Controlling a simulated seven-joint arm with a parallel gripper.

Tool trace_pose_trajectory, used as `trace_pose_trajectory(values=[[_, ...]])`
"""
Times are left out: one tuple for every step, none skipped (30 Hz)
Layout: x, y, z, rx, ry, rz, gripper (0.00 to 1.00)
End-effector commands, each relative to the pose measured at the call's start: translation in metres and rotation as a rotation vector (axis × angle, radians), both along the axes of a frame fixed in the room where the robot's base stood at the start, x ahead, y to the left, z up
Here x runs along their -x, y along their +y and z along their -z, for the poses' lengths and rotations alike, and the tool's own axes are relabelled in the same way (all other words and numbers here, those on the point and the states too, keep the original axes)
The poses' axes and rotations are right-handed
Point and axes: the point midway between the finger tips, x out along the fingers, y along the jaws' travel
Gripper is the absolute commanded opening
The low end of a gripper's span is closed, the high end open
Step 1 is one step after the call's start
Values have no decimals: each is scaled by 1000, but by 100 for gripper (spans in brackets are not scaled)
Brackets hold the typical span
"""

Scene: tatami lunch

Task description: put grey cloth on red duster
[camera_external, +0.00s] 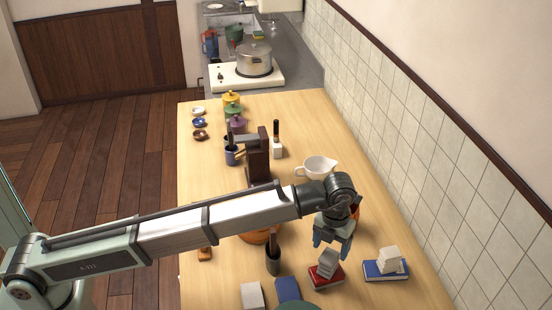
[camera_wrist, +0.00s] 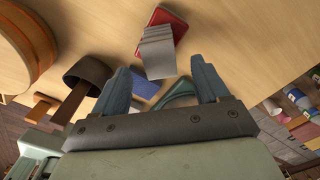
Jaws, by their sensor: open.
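The red duster (camera_external: 318,284) lies flat near the front of the table, below my gripper. The grey cloth (camera_external: 328,262), a folded, layered block, is on top of the red duster and looks tilted. In the wrist view the grey cloth (camera_wrist: 157,50) overlaps the red duster (camera_wrist: 178,24) and extends past its edge toward me. My gripper (camera_external: 331,244) is just above the cloth, pointing down. Its fingers (camera_wrist: 160,66) are wide apart with nothing held between them; the cloth lies ahead of the gap. The cloth hides part of the duster.
A blue block (camera_external: 372,274) carrying white folded pieces (camera_external: 389,261) lies to the right. A dark cup (camera_external: 273,262), a blue piece (camera_external: 287,289) and a pale block (camera_external: 252,295) stand to the left. A white pouring bowl (camera_external: 318,168) stands behind my wrist.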

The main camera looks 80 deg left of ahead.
Motion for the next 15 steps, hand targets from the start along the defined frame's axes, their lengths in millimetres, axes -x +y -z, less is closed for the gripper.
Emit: trace_pose_trajectory(values=[[-1,0,-11,0,-1,0,74],[-1,0,-16,0,-1,0,74],[-2,0,-23,0,-1,0,74],[-1,0,-28,0,-1,0,74],[-1,0,-33,0,-1,0,74],[-1,0,-38,0,0,0,74],[-1,0,-42,0,0,0,74],[-1,0,-45,1,-1,0,74],[-1,0,-49,0,-1,0,74],[-1,0,-52,0,-1,0,74],[-1,0,-54,0,0,0,74],[0,0,-56,0,0,0,74],[0,0,-58,0,0,0,74],[0,0,-59,0,0,0,74],[0,0,-60,-1,1,0,74]])
